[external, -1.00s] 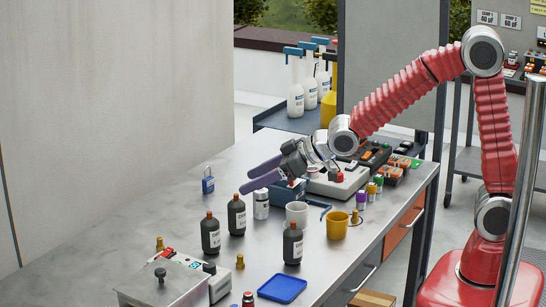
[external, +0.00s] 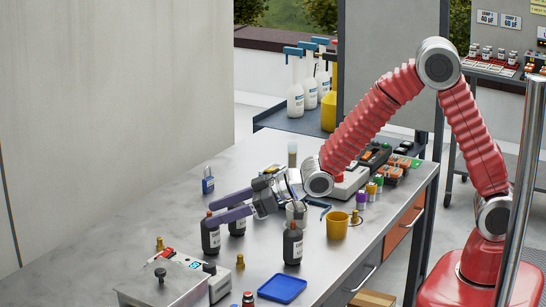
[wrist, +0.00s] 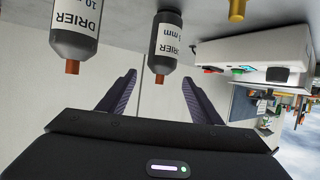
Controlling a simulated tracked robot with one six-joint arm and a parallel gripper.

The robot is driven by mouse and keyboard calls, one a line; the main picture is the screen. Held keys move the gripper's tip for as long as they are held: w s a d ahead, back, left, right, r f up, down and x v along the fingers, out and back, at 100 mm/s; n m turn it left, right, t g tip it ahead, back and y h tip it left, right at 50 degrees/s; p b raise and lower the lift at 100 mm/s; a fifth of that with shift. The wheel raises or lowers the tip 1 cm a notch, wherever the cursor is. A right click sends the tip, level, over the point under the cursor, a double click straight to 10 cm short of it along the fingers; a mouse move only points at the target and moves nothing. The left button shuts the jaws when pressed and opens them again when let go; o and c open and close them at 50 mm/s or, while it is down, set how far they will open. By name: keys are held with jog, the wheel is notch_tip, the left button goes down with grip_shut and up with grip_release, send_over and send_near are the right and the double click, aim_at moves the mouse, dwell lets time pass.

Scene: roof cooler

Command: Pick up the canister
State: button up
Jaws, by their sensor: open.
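Several dark canisters with copper-coloured tips stand upright on the grey bench. One dark canister (external: 210,238) is at the left; it seems to be the one between my fingers' line in the wrist view (wrist: 165,45), with a DRIER label. A second canister (external: 237,229) is partly hidden behind my fingers. A third canister (external: 292,246) stands nearer the front. A greyer DRIER canister (wrist: 75,38) is left in the wrist view. My gripper (external: 206,213) is open, its purple fingertips near the left canister's tip. In the wrist view my fingertips (wrist: 160,77) show nothing clasped.
A blue tray (external: 282,288), a yellow cup (external: 337,225) and a blue padlock (external: 208,183) are nearby. The left rear bench is clear.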

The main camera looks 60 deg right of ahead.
aim_at(210, 239)
jog(key=shift+f, duration=1.55)
jog(key=shift+f, duration=1.55)
jog(key=shift+w+f, duration=0.1)
jog(key=shift+f, duration=0.25)
jog(key=shift+x, duration=1.4)
jog(key=shift+r, duration=0.1)
jog(key=shift+c, duration=0.7)
jog(key=c, duration=1.2)
